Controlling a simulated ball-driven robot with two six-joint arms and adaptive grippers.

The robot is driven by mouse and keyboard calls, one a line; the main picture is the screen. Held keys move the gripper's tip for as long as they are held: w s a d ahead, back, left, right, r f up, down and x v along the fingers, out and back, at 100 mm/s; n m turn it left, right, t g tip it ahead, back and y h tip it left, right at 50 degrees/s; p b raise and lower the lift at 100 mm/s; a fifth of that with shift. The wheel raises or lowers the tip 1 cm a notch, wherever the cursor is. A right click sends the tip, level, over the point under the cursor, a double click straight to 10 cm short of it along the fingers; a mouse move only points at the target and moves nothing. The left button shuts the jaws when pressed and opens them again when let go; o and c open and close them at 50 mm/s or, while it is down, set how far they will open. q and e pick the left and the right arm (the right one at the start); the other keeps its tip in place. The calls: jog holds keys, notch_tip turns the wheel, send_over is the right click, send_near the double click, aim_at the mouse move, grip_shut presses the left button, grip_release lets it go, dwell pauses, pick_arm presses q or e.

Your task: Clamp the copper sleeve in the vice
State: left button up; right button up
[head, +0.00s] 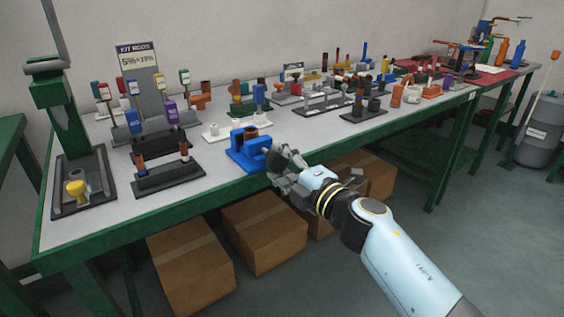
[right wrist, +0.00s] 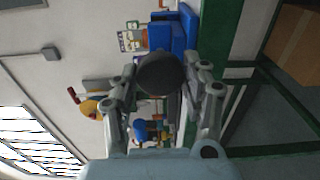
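The blue vice (head: 243,157) stands at the table's front edge, and its blue body also shows in the right wrist view (right wrist: 186,32). A brown copper sleeve (head: 251,133) stands upright at the vice's jaws; I cannot tell whether they touch it. My right gripper (head: 281,162) is at the vice's right front end. In the right wrist view a dark round knob (right wrist: 163,73), apparently on the vice's screw, lies between the fingers, one on each side. Whether they press on it is unclear. My left gripper is not in view.
A black rack (head: 168,180) with brown pieces stands left of the vice, and a white base (head: 226,130) with small posts is behind it. A green press (head: 55,105) stands at the far left. Cardboard boxes (head: 262,232) are under the table.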

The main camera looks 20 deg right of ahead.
jog(key=c, duration=0.4)
jog(key=shift+m+p, duration=0.8)
jog(key=shift+m, duration=0.5)
jog(key=shift+f, duration=0.1)
